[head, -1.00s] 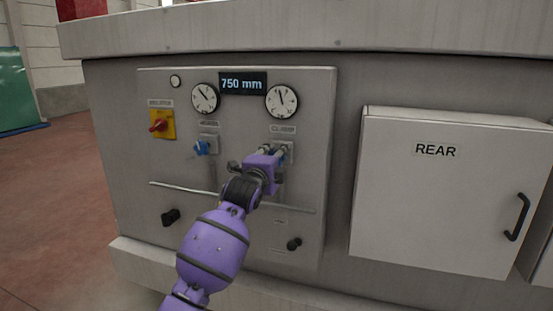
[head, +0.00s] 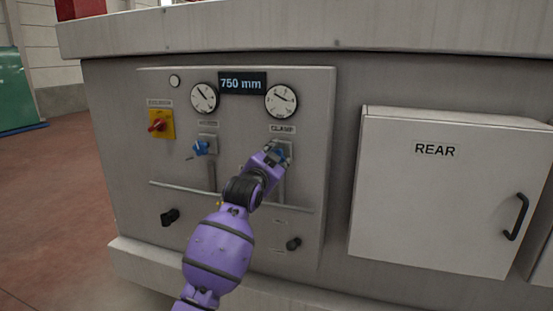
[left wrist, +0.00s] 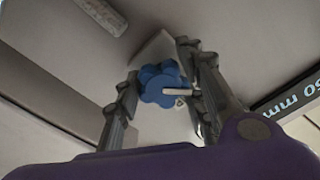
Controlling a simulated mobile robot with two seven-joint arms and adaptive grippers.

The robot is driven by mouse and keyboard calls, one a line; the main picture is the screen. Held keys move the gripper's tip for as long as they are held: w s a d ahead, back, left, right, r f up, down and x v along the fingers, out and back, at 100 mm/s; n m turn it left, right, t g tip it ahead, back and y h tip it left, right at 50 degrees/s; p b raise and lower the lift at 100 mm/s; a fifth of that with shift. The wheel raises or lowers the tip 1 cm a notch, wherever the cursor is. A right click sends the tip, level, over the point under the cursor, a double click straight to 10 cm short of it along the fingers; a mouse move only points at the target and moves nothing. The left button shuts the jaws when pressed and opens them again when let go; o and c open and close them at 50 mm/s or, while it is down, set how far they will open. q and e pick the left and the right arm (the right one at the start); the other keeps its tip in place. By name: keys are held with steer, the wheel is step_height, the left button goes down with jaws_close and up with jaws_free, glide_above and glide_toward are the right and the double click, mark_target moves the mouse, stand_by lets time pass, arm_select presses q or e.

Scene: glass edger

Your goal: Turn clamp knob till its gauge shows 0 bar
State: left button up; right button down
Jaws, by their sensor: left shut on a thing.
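The clamp knob is a blue lobed knob under the CLAMP label on the grey panel (head: 245,215). In the head view my left gripper (head: 275,153) covers most of it. In the left wrist view the blue clamp knob (left wrist: 158,86), with a white pointer, sits between the two fingers, and the gripper is shut on it. The clamp gauge (head: 281,100) is the right of two white dials; its needle lies slanted across the face, and its numbers are too small to read. My right gripper is in neither view.
A second blue knob (head: 201,148) sits to the left under its own gauge (head: 204,97). A yellow and red isolator switch (head: 160,124) is farther left. A display (head: 243,83) reads 750 mm. A white REAR door (head: 440,195) stands out to the right.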

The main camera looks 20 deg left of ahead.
arm_select(q)
steer(key=n, duration=0.3)
steer(key=shift+d+f+n, duration=0.1)
steer(key=shift+f+n, duration=0.15)
steer(key=shift+n, duration=0.15)
steer(key=n, duration=0.4)
steer(key=shift+n, duration=0.3)
steer(key=n, duration=0.4)
steer(key=shift+d+r, duration=0.1)
steer(key=shift+r, duration=0.05)
steer(key=shift+r+n, duration=0.1)
steer(key=shift+n, duration=1.4)
steer(key=o, duration=1.1)
steer(key=shift+r, duration=0.1)
